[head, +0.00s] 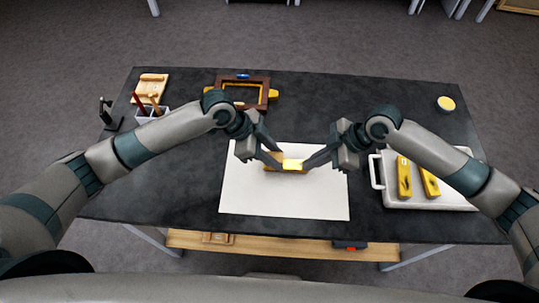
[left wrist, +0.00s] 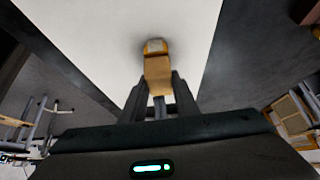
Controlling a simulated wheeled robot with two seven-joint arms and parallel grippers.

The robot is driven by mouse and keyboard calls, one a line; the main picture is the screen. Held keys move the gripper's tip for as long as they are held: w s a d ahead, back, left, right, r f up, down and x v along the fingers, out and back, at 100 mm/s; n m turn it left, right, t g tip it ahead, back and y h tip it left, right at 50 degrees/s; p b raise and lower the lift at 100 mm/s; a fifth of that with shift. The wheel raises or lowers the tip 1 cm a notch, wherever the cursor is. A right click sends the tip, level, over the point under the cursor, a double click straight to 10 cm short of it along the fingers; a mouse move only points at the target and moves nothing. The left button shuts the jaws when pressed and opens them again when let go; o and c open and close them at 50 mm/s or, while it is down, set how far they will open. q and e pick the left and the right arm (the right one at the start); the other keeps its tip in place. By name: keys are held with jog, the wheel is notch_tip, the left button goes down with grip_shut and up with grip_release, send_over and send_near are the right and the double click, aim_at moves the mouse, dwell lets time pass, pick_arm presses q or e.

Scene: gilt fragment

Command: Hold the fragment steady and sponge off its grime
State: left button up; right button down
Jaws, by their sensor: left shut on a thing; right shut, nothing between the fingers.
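A gold-brown fragment (head: 271,168) is over the white sheet (head: 285,202) in the middle of the table. My left gripper (head: 277,160) is shut on its left end. In the left wrist view the fragment (left wrist: 158,68) stands out between the fingers, with a greyish patch at its far end. A bright pale yellow area (head: 292,163) shows at its middle in the head view; I cannot tell whether it is sponge or gilding. My right gripper (head: 307,165) is shut and empty, its tips close to the fragment's right end. Contact there is unclear.
A white tray (head: 430,207) with two yellow pieces (head: 404,178) lies at the right. A round pot with a yellow top (head: 446,103) stands at the back right. A brown frame (head: 239,91), a tool holder (head: 152,116) and a wooden block (head: 151,86) are at the back left.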

pick_arm(q)
jog(key=shift+d, duration=0.9)
pick_arm(e)
jog(key=shift+s+d+f, duration=0.1)
jog(key=shift+f, duration=0.15)
pick_arm(q)
jog(key=shift+a+f, duration=0.1)
jog(key=shift+a, duration=2.2)
notch_tip(320, 180, up, 2)
jog(key=shift+d+r, duration=0.15)
jog(key=shift+r, duration=2.95)
pick_arm(e)
jog(key=shift+r, duration=0.15)
jog(key=shift+r, duration=3.05)
jog(key=v, duration=1.2)
